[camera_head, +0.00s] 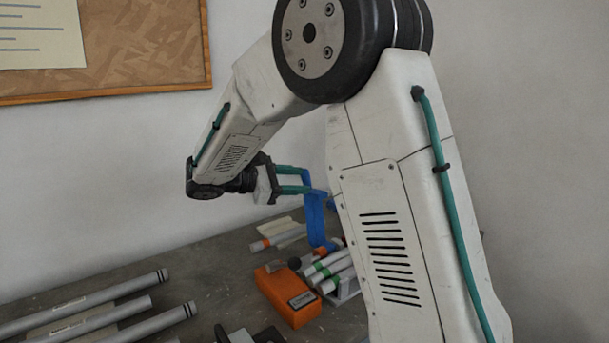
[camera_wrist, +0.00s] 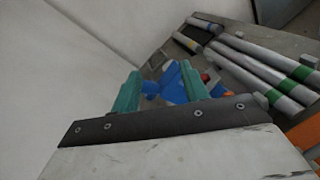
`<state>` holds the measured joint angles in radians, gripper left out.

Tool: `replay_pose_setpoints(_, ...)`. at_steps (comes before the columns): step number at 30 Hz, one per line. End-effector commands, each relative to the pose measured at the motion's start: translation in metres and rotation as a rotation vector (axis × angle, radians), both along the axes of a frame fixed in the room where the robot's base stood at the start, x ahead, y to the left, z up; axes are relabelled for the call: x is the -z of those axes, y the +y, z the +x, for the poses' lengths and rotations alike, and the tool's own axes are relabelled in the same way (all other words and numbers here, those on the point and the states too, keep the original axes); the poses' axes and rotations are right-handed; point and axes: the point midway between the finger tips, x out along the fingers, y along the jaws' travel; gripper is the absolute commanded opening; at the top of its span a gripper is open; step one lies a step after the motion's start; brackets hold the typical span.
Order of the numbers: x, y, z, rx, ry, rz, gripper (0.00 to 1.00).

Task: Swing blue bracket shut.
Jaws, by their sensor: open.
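The blue bracket (camera_head: 314,222) stands up from the bench beside my forearm in the head view, and its right side is partly hidden by my arm. My gripper (camera_head: 306,182) is open, with its teal fingers at the bracket's upper end. In the wrist view the blue bracket (camera_wrist: 173,84) shows between and beyond the two teal fingers of my gripper (camera_wrist: 160,76). I cannot tell whether either finger touches it. The bracket's hinge is not clear in either view.
An orange block (camera_head: 287,294) lies on the grey bench (camera_head: 222,270). Tubes with green bands (camera_head: 330,268) rest in a holder beside it; they also show at the right of the wrist view (camera_wrist: 270,70). Long grey tubes (camera_head: 95,310) lie at left. A wall stands behind.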

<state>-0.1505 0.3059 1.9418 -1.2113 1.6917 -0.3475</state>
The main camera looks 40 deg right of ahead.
Motion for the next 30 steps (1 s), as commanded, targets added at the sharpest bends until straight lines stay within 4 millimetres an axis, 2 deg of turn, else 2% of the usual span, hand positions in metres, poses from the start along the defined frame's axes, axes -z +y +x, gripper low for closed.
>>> replay_pose_setpoints(1, 0.006, 0.003, 0.017, -0.025, 0.034, -0.047, 0.45)
replay_pose_setpoints(3, 0.010, 0.007, 0.035, -0.056, 0.066, -0.105, 0.45)
replay_pose_setpoints(8, 0.015, 0.012, 0.056, -0.092, 0.102, -0.177, 0.45)
replay_pose_setpoints(11, 0.015, 0.005, 0.059, -0.096, 0.108, -0.188, 0.45)
replay_pose_setpoints(22, 0.015, -0.051, 0.053, -0.094, 0.107, -0.186, 0.45)
replay_pose_setpoints(30, 0.015, -0.065, 0.052, -0.097, 0.107, -0.186, 0.45)
